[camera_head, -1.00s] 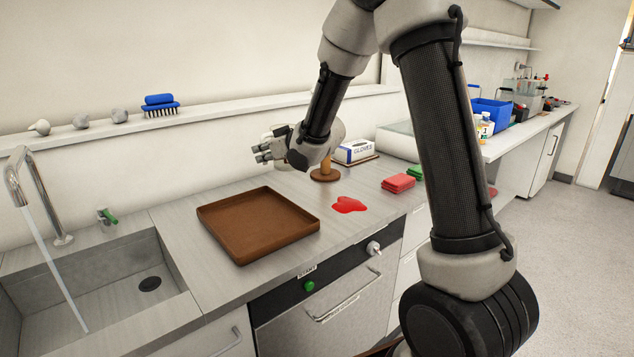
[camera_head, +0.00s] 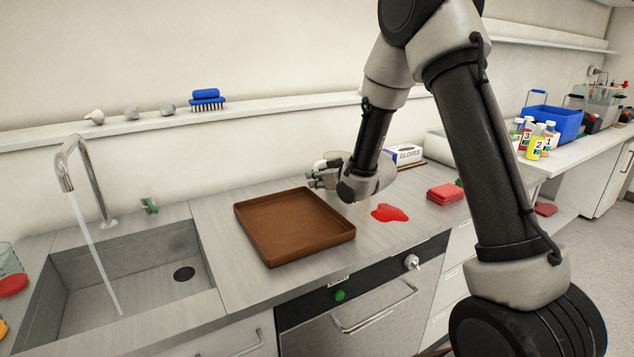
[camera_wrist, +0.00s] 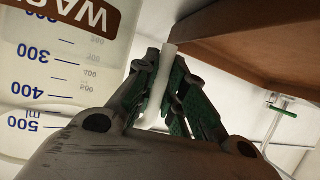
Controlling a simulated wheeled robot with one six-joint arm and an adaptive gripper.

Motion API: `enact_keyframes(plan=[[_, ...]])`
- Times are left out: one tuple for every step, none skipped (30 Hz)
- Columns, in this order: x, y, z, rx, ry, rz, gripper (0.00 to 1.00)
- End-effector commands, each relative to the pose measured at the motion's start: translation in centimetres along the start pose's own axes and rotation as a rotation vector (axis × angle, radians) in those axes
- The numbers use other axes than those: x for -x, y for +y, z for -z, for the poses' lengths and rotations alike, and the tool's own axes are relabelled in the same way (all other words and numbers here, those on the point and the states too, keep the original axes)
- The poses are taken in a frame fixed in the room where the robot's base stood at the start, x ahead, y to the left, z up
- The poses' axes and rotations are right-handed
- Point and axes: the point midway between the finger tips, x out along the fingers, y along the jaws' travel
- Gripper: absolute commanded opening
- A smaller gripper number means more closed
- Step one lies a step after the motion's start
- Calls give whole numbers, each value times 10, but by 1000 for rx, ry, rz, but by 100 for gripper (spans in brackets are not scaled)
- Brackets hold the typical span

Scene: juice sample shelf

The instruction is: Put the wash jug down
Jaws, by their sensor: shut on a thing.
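My gripper (camera_head: 322,174) is above the counter by the brown tray's back right corner in the head view. In the wrist view my gripper (camera_wrist: 166,88) is shut on the white handle (camera_wrist: 165,75) of the wash jug. The wash jug (camera_wrist: 60,75) is translucent, with blue volume marks and a brown label reading "WAS", cut off by the frame edge. In the head view it is mostly hidden behind my gripper and cannot be made out clearly. Whether its base touches the counter cannot be told.
The brown tray (camera_head: 240,212) looks empty. A red spill (camera_head: 388,213), red cloths (camera_head: 446,193) and a glove box (camera_head: 406,155) lie to the right. The sink (camera_head: 140,270) with running tap (camera_head: 75,165) is left. A ledge (camera_head: 300,105) runs along the wall.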

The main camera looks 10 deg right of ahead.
Motion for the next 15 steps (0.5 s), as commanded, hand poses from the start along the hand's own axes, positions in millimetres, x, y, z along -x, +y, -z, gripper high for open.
enact_keyframes(plan=[[-2,0,-5,0,0,0,0],[-3,0,-7,0,0,0,0],[-3,0,-7,1,2,0,0],[-3,0,-7,1,3,0,0],[-3,0,-6,1,3,0,0],[-3,0,-6,1,3,0,0],[-3,0,-6,1,3,0,0],[-3,0,-6,1,3,0,0],[-3,0,-7,1,2,0,0],[-3,0,-7,1,2,0,0],[-4,0,-8,1,2,0,0],[-4,0,-9,1,2,0,0],[-4,-1,-10,0,1,0,16],[-4,0,-9,0,1,0,21],[-4,0,-9,0,1,0,28]])
